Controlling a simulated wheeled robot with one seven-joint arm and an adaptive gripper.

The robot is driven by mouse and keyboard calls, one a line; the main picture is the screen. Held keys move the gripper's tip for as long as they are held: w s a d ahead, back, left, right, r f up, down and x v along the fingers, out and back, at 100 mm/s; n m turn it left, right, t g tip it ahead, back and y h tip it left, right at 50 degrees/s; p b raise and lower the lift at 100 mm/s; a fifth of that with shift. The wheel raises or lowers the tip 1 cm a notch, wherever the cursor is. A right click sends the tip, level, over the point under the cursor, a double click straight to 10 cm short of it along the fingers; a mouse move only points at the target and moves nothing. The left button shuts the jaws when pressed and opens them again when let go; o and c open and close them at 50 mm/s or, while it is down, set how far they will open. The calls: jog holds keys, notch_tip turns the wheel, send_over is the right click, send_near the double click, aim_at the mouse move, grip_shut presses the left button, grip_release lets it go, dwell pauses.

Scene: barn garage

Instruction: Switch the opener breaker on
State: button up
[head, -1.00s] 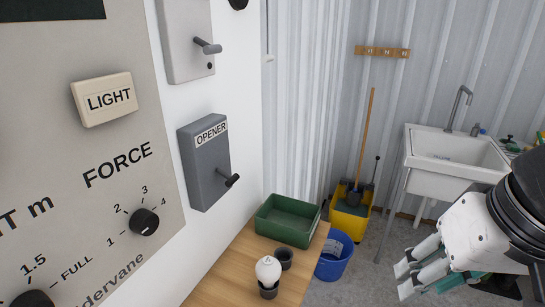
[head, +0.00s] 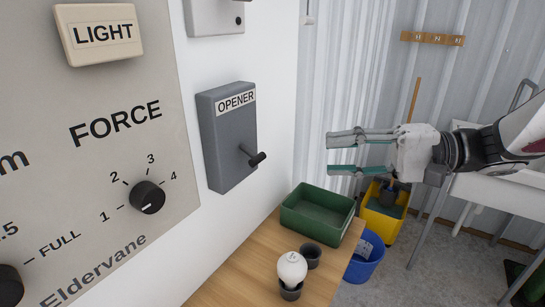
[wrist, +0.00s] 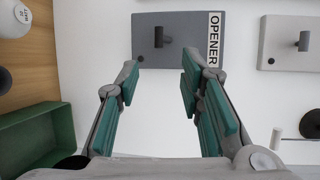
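The opener breaker (head: 228,137) is a grey wall box with an OPENER label at its top and a dark lever (head: 253,156) sticking out low on its front. In the wrist view the box (wrist: 190,35) lies ahead, beyond the fingertips, with its lever (wrist: 163,40) between the lines of the two fingers. My gripper (head: 335,154) is open and empty, to the right of the box in the head view and apart from it. Its teal finger pads show in the wrist view (wrist: 158,85).
A control panel (head: 100,150) with LIGHT button and FORCE knob is left of the box. A lighter lever box (wrist: 291,42) is beside it. Below, a wooden bench (head: 240,270) holds a green tray (head: 318,228) and a white bulb (head: 292,268). The air before the box is clear.

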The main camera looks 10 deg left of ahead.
aim_at(262, 159)
jog(key=a, duration=0.4)
jog(key=a+f, duration=0.1)
jog(key=a, duration=0.3)
jog(key=s+a+f+p, duration=0.1)
jog(key=a, duration=0.4)
grip_shut()
